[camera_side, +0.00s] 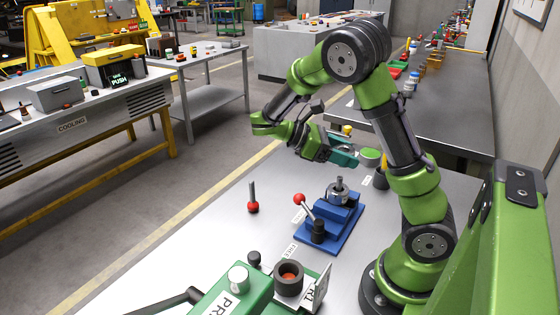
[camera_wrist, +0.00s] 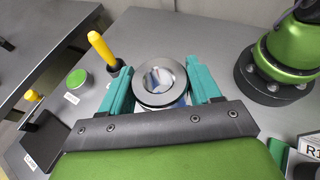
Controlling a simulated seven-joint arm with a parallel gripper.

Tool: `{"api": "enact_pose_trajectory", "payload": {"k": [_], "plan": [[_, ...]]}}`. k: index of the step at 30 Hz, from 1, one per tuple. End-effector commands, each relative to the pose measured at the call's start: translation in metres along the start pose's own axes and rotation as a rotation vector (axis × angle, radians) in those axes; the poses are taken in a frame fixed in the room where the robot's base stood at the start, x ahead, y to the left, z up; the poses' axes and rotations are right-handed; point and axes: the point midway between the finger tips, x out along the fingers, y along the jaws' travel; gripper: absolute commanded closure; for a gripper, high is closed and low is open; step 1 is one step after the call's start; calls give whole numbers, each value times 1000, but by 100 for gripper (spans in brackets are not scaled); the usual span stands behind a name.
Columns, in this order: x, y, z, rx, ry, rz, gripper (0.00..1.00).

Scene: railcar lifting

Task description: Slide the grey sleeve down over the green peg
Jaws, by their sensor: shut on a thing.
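My gripper (camera_wrist: 160,88) has its teal fingers closed on either side of the grey sleeve (camera_wrist: 148,98), a thick ring with an open bore seen from above in the wrist view. In the side view my gripper (camera_side: 348,158) is above the far part of the table, and I cannot make out the sleeve there. A round green top (camera_wrist: 77,78), seemingly the green peg, shows left of the gripper in the wrist view, apart from the sleeve. In the side view the green piece (camera_side: 370,156) is just right of the fingers. Its lower part is partly hidden.
A yellow-handled tool (camera_wrist: 103,48) stands upright close to the left finger. A blue fixture (camera_side: 335,228) with a red-knobbed lever stands mid-table. A green block (camera_side: 235,292) with a dark cup (camera_side: 289,279) is in front.

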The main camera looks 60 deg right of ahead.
Motion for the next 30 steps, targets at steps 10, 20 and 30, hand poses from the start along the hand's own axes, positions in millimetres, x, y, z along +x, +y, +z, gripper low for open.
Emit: {"api": "enact_pose_trajectory", "payload": {"k": [10,20,30], "plan": [[10,0,-24,0,-1,0,81],[14,1,-34,0,0,1,81],[14,0,-35,0,0,1,81]]}}
